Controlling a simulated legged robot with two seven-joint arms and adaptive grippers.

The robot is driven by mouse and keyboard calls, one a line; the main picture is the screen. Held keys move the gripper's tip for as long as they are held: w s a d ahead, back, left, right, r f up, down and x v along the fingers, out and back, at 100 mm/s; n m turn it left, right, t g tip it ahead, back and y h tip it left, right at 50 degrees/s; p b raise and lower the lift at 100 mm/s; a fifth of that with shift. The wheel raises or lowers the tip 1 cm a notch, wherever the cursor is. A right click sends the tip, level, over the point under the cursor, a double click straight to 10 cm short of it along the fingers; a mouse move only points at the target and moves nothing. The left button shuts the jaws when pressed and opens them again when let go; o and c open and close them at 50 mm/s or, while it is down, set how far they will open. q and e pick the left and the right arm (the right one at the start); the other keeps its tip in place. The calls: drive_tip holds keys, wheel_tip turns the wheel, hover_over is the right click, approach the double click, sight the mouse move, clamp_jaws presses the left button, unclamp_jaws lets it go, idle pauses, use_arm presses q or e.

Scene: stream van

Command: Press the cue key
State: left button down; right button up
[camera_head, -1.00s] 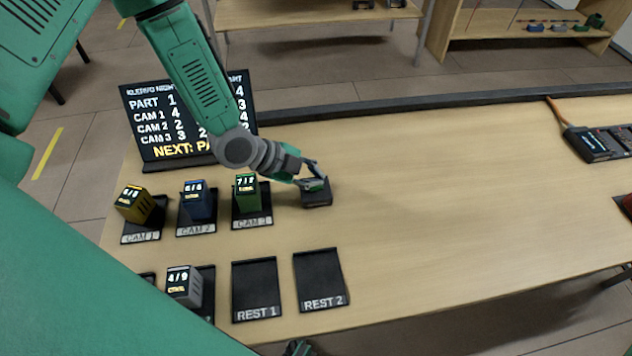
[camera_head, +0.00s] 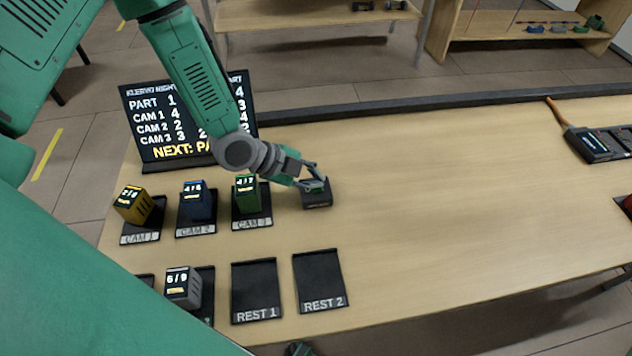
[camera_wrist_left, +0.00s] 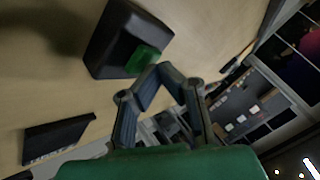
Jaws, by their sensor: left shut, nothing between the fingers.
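The cue key is a small black box (camera_head: 317,200) with a green top, on the table just right of the CAM 3 pad. It also shows in the left wrist view as a black box (camera_wrist_left: 112,40) with a green key face (camera_wrist_left: 143,62). My left gripper (camera_head: 320,182) is shut and empty, with its fingertips over the box and partly hiding the green face. In the left wrist view its fingertips (camera_wrist_left: 166,70) overlap the edge of the green face. I cannot tell whether they touch it.
Yellow (camera_head: 134,206), blue (camera_head: 196,201) and green (camera_head: 246,195) blocks stand on the CAM pads. A grey block (camera_head: 182,288) stands on a front pad. The REST 1 (camera_head: 256,288) and REST 2 (camera_head: 318,280) pads are empty. A scoreboard (camera_head: 185,115) stands behind. The table's middle is clear.

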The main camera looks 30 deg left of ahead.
use_arm(q)
drive_tip(key=shift+a+r+p, duration=0.1)
drive_tip(key=shift+r+p, duration=0.5)
drive_tip(key=shift+r, duration=0.3)
wheel_tip(320, 180, up, 5)
drive_tip(key=p, duration=0.4)
drive_tip(key=shift+f, duration=0.1)
idle(0.5)
